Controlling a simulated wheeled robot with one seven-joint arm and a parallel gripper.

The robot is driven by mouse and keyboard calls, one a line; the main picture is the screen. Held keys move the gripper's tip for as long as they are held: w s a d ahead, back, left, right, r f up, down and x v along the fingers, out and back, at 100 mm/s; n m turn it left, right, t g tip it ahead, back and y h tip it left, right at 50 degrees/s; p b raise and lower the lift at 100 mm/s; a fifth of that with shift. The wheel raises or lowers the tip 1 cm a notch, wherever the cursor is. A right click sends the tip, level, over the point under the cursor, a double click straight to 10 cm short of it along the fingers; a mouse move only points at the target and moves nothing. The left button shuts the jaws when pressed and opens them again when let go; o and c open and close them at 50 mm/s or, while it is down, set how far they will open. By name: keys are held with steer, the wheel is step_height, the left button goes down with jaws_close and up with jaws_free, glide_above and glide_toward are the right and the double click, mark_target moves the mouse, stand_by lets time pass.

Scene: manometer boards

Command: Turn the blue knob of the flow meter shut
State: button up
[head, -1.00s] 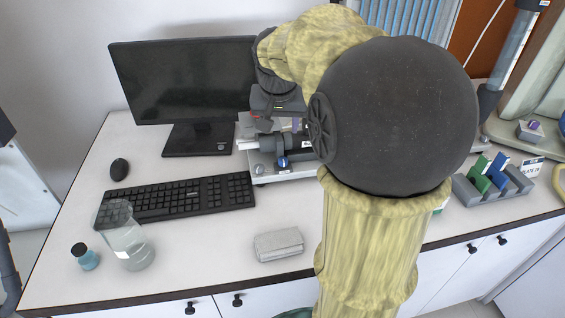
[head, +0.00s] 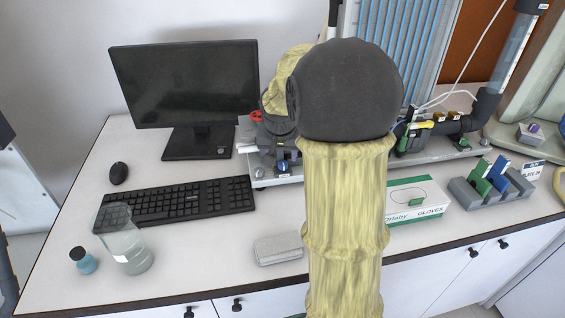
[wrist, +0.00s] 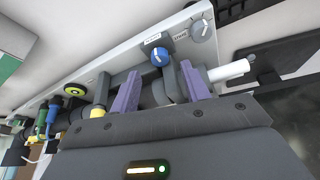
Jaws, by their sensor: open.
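The blue knob (wrist: 160,57) has a white mark and sits on a dark grey fitting on the light board, beside a small label. It also shows in the head view (head: 283,167), low on the board right of the monitor. My gripper (wrist: 161,88) is open, with its two purple fingers apart. A dark grey pipe part shows between the fingers, and the blue knob appears just beyond them, not gripped. In the head view my arm hides most of the gripper. I cannot tell whether the fingers touch anything.
A grey dial (wrist: 202,29) sits next to the blue knob, and a white pipe end (wrist: 229,71) sticks out nearby. A red handle (head: 257,115) is near my wrist. The monitor (head: 185,85), keyboard (head: 180,203), grey block (head: 279,248) and glove box (head: 413,201) stand around.

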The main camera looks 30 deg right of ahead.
mark_target(283, 164)
steer(key=x, duration=0.5)
steer(key=shift+d+f, duration=0.1)
steer(key=shift+f, duration=0.05)
steer(key=c, duration=1)
